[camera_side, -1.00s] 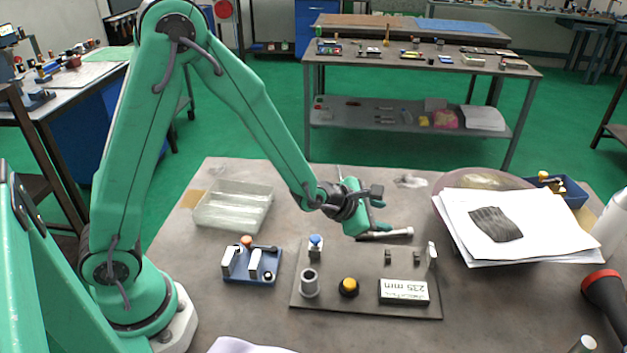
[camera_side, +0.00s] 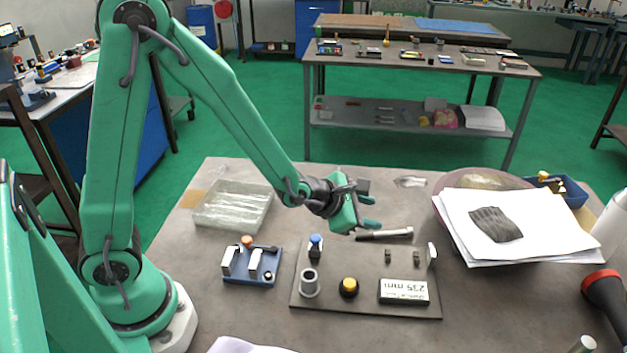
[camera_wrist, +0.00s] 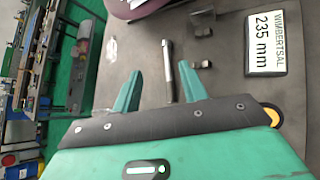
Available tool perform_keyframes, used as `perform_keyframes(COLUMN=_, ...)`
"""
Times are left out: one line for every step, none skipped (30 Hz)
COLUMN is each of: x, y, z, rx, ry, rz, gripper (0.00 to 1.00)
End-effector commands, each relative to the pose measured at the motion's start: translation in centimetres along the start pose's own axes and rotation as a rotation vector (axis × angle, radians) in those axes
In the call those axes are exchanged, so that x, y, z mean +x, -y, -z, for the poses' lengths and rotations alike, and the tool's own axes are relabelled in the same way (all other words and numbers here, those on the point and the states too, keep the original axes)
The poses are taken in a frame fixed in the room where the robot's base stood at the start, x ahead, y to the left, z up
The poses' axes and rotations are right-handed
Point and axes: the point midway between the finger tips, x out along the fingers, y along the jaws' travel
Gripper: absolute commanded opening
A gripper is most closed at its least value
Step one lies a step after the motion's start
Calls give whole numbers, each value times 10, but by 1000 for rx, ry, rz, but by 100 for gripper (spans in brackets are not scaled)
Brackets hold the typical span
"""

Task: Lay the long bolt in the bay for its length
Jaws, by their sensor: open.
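The long bolt (camera_side: 384,235), with a dark shank and a bright end, lies on the grey table behind the base plate. In the wrist view the bolt (camera_wrist: 168,68) shows between my two green fingers. My gripper (camera_side: 370,211) is open and empty, above and slightly behind the bolt, apart from it; its fingers also show in the wrist view (camera_wrist: 160,85). A clear, ridged tray (camera_side: 200,222) stands at the left. I cannot tell whether its channels are the bays, and no length marks are readable on it.
The base plate (camera_side: 320,302) carries a blue-topped post, grey cup, yellow button, small blocks and a "235 mm" display (camera_side: 404,291). A blue fixture (camera_side: 250,280) stands left of it. Papers (camera_side: 520,225) on a bowl and a red-black tool (camera_side: 606,298) crowd the right.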

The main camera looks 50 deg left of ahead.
Motion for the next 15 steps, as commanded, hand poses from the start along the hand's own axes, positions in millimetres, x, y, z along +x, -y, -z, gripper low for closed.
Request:
perform_keyframes(x=0, y=0, z=0, rx=0, ry=0, rz=0, gripper=43)
perform_keyframes(x=0, y=0, z=0, rx=0, ry=0, rz=0, gripper=43)
perform_keyframes(x=0, y=0, z=0, rx=2, ry=0, rz=0, gripper=43)
perform_keyframes(x=0, y=0, z=0, rx=4, ry=0, rz=0, gripper=43)
perform_keyframes(x=-1, y=-1, z=0, rx=9, ry=-1, rz=0, gripper=43)
perform_keyframes(x=-2, y=-1, z=-1, rx=18, ry=-3, rz=0, gripper=43)
perform_keyframes(x=-3, y=-2, z=-1, rx=28, ry=-4, rz=-1, gripper=43)
perform_keyframes(x=-4, y=-3, z=-2, rx=39, ry=-6, rz=-1, gripper=43)
perform_keyframes(x=-6, y=-4, z=-2, rx=61, ry=-9, rz=-1, gripper=43)
perform_keyframes(x=-8, y=-6, z=-3, rx=80, ry=-14, rz=0, gripper=43)
perform_keyframes(x=-10, y=-7, z=-3, rx=103, ry=-17, rz=0, gripper=43)
perform_keyframes(x=-13, y=-9, z=-4, rx=138, ry=-24, rz=1, gripper=43)
perform_keyframes(x=-16, y=-11, z=-5, rx=168, ry=-29, rz=2, gripper=43)
perform_keyframes(x=-19, y=-12, z=-5, rx=201, ry=-36, rz=4, gripper=43)
perform_keyframes(x=-24, y=-15, z=-6, rx=250, ry=-44, rz=7, gripper=43)
